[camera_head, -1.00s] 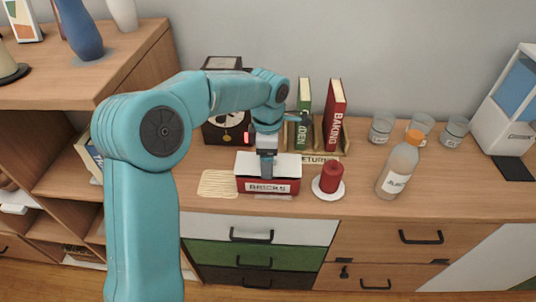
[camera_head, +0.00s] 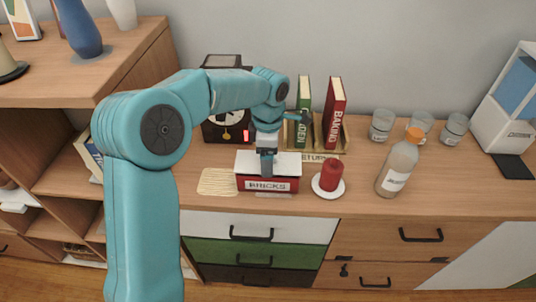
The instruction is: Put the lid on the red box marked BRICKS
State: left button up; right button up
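The red box (camera_head: 283,185) marked BRICKS stands on the wooden cabinet top, its label facing the front. A white lid (camera_head: 288,162) lies over the top of the box and looks seated or nearly so; I cannot tell if it is fully down. My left gripper (camera_head: 266,169) points down at the middle of the lid, at or just above it. The fingers show as one narrow shape, and the lid's centre is hidden behind them, so I cannot tell if they grip anything. My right gripper is not in view.
A red candle (camera_head: 331,175) on a white saucer stands close right of the box, with a bottle (camera_head: 398,167) beyond. A woven mat (camera_head: 218,182) lies to the left. Glasses (camera_head: 382,124) stand back right.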

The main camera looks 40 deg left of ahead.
pick_arm(q)
jog(key=shift+f+b, duration=0.35)
jog(key=shift+f, duration=0.25)
dwell(1.1)
jog(key=o, duration=0.9)
jog(key=shift+c, duration=0.2)
jog(key=shift+r, duration=0.1)
jog(key=shift+r+p, duration=2.8)
jog(key=shift+r, duration=0.7)
